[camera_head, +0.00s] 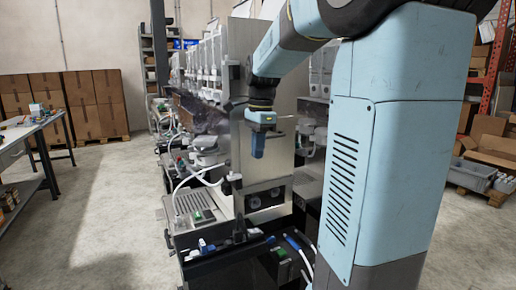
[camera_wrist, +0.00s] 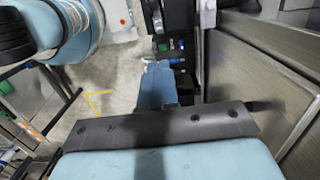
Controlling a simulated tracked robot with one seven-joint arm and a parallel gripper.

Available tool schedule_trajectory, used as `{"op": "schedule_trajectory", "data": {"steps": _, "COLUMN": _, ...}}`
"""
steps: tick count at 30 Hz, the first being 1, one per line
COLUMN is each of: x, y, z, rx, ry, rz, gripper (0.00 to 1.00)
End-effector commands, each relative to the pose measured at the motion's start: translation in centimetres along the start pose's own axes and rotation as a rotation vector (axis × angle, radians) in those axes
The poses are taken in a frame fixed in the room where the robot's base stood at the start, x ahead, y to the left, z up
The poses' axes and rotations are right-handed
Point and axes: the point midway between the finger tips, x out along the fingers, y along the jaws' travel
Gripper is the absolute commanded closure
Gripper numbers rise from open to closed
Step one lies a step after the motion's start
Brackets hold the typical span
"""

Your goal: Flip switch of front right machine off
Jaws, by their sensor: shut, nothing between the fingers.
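My gripper (camera_head: 257,157) hangs with its blue fingers pointing down, shut and empty, in front of the tall metal panel of the nearest machine (camera_head: 283,128). In the wrist view the closed blue fingers (camera_wrist: 156,84) show beyond the dark gripper body. A dark plate with two round fittings (camera_head: 265,198) sits at the panel's foot. I cannot tell which small part is the switch. My arm covers much of the right side of the machines.
A row of dispensers (camera_head: 205,68) runs back to the left. White hoses (camera_head: 185,183) and dark rails with blue connectors (camera_head: 210,247) crowd the front. A workbench (camera_head: 30,130) stands left, with open floor between. Cardboard boxes (camera_head: 488,148) are at the right.

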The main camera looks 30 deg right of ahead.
Motion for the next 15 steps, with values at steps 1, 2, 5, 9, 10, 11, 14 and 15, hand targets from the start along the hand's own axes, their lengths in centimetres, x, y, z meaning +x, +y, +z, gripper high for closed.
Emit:
{"op": "schedule_trajectory", "data": {"steps": 1, "x": -0.15, "y": 0.0, "z": -0.02, "rx": 0.0, "ry": 0.0, "rz": 0.0, "gripper": 1.0}}
{"op": "schedule_trajectory", "data": {"steps": 2, "x": -0.2, "y": 0.01, "z": -0.02, "rx": 0.0, "ry": 0.0, "rz": 0.0, "gripper": 1.0}}
{"op": "schedule_trajectory", "data": {"steps": 5, "x": -0.25, "y": 0.01, "z": -0.02, "rx": 0.001, "ry": 0.0, "rz": 0.0, "gripper": 1.0}}
{"op": "schedule_trajectory", "data": {"steps": 9, "x": -0.24, "y": 0.01, "z": -0.03, "rx": 0.001, "ry": 0.0, "rz": 0.0, "gripper": 1.0}}
{"op": "schedule_trajectory", "data": {"steps": 10, "x": -0.23, "y": 0.01, "z": -0.03, "rx": 0.001, "ry": 0.0, "rz": 0.0, "gripper": 1.0}}
{"op": "schedule_trajectory", "data": {"steps": 11, "x": -0.24, "y": 0.02, "z": -0.02, "rx": 0.0, "ry": 0.0, "rz": 0.0, "gripper": 1.0}}
{"op": "schedule_trajectory", "data": {"steps": 14, "x": -0.31, "y": 0.33, "z": 0.17, "rx": -0.02, "ry": 0.002, "rz": -0.007, "gripper": 1.0}}
{"op": "schedule_trajectory", "data": {"steps": 15, "x": -0.37, "y": 0.65, "z": 0.36, "rx": -0.043, "ry": 0.004, "rz": -0.014, "gripper": 1.0}}
